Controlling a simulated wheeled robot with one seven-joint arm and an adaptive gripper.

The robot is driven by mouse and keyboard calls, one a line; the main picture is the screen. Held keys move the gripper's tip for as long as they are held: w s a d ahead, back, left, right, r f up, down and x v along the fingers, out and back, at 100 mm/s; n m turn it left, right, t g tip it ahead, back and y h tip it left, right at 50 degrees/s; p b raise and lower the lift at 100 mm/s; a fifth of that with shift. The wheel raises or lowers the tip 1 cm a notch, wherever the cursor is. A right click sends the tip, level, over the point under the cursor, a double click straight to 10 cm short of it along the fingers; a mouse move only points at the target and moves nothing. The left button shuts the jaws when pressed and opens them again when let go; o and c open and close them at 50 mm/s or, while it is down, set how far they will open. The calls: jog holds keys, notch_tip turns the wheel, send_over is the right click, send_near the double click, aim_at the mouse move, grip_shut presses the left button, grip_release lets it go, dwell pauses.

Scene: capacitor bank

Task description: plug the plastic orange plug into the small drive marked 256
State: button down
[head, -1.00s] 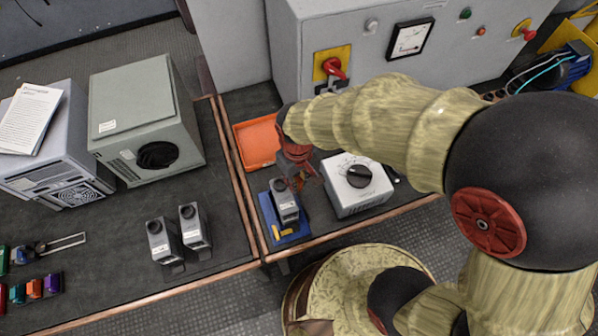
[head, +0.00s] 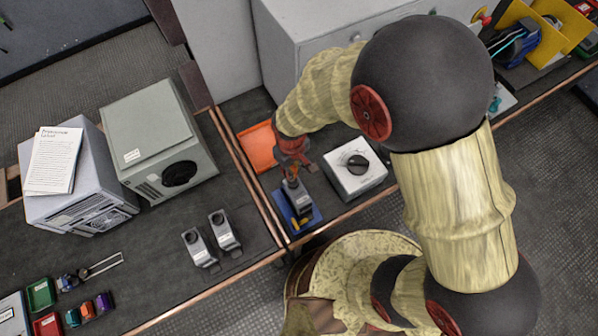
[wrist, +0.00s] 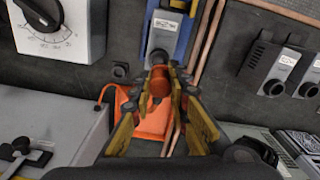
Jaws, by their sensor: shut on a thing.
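My gripper (wrist: 160,95) has yellow fingers closed around the orange plug (wrist: 157,82), with part of it showing between them. In the head view my gripper (head: 293,172) is just behind a small grey drive (head: 298,197) on a blue base. In the wrist view this drive (wrist: 165,42) lies straight ahead of the plug, its dark round socket end close to the plug's tip. I cannot tell whether they touch. The drive's label is too small to read. Two similar drives (head: 198,247) (head: 224,230) stand together on the left bench.
Two grey machines and coloured bins (head: 41,293) are on the left bench.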

jog(key=shift+w+f, duration=0.2)
jog(key=shift+w, duration=0.1)
jog(key=shift+f+b, duration=1.9)
jog(key=shift+f, duration=0.55)
jog(key=shift+f+b, duration=0.8)
jog(key=shift+f, duration=0.45)
jog(key=c, duration=1.6)
grip_release()
jog(key=shift+c, duration=0.2)
notch_tip(320, 180, up, 12)
jog(key=shift+s, duration=0.1)
